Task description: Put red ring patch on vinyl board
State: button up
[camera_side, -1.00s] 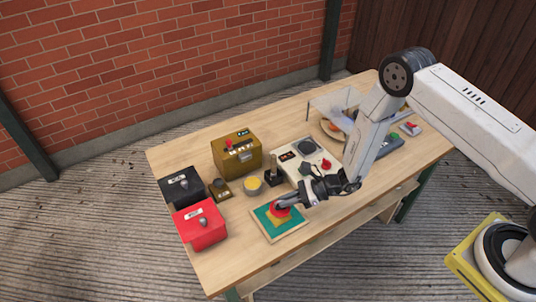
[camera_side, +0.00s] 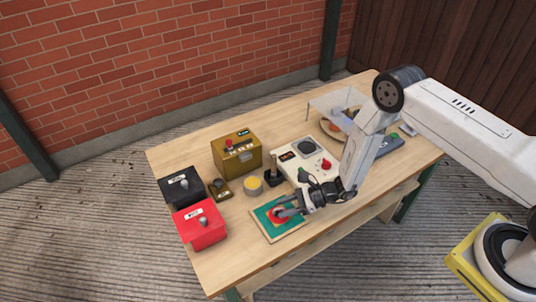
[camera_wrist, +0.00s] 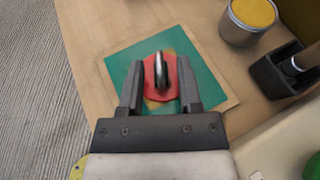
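The vinyl board (camera_side: 265,231) is a teal sheet on a tan backing at the table's front edge; it also shows in the wrist view (camera_wrist: 121,67). The red ring patch (camera_wrist: 151,90), a red disc with an upright grey ring, lies on the middle of the board, over a yellowish patch of it. It also shows in the side view (camera_side: 276,216). My gripper (camera_wrist: 160,108) is over the board with its two fingers apart, one on each side of the red patch. A clear gap shows between each finger and the ring.
Behind the board stand a yellow-topped tin (camera_side: 253,186), a black holder (camera_side: 273,176) and a white control unit (camera_side: 309,158). Red (camera_side: 201,226) and black (camera_side: 182,187) boxes stand to the left, with a brown box (camera_side: 237,153) behind. Bare table lies in front of the red box.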

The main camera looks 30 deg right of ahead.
jog(key=shift+r, duration=0.1)
dwell(0.3)
jog(key=v, duration=1.2)
jog(key=shift+r, duration=0.1)
dwell(0.5)
jog(key=s+d+r+n+g+h, duration=0.1)
jog(key=s+r+n+h, duration=0.4)
jog(key=r+n, duration=0.5)
jog(key=s+d+r+n+g+h, duration=0.2)
jog(key=s+d+r+n+h, duration=0.2)
jog(key=r+n+h, duration=0.3)
jog(key=shift+s+d+r+n, duration=0.25)
jog(key=shift+s+r+n, duration=0.65)
jog(key=shift+r+n, duration=1.6)
jog(key=shift+f, duration=0.15)
